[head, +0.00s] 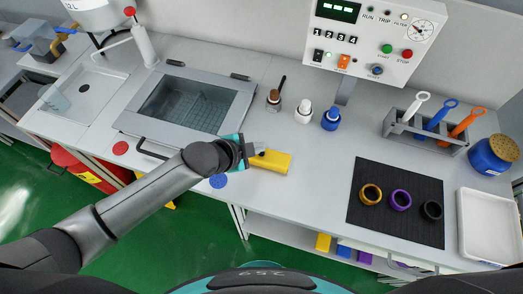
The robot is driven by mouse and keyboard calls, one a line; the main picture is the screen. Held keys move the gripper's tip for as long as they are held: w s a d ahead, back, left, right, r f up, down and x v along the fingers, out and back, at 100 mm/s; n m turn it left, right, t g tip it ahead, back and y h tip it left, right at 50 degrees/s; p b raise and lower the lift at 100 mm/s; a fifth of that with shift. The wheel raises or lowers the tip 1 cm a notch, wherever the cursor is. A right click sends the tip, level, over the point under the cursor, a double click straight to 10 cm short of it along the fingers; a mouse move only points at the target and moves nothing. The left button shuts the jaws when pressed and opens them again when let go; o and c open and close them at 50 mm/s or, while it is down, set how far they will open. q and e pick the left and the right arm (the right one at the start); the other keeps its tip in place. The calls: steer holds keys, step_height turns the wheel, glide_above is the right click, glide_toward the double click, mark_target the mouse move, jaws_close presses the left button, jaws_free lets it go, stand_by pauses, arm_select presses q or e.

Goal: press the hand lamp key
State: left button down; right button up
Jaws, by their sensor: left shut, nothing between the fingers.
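A yellow block-shaped thing (274,163), which may be the hand lamp, lies on the bench at its front edge, right of the glass-lidded basin. My left gripper (261,151) comes in from the left with its shut, empty fingers at the upper left of this yellow thing. I cannot tell whether the fingertips touch it or are above it. No key can be made out on it; the gripper covers its left end. My right gripper is not in view.
A glass-lidded basin (186,103) is left of the gripper. A brush jar (273,98), white bottle (304,113) and blue bottle (331,119) stand behind. A control panel (372,40) is above. A black mat (396,232) with rings and a tool rack (425,131) are right.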

arm_select(q)
steer(key=shift+f, duration=0.45)
steer(key=shift+f, duration=0.2)
steer(key=shift+r, duration=0.15)
stand_by(0.4)
steer(key=shift+r+p, duration=0.55)
steer(key=shift+p, duration=0.05)
step_height(320, 180, up, 6)
steer(key=p, duration=0.6)
steer(key=shift+p, duration=0.3)
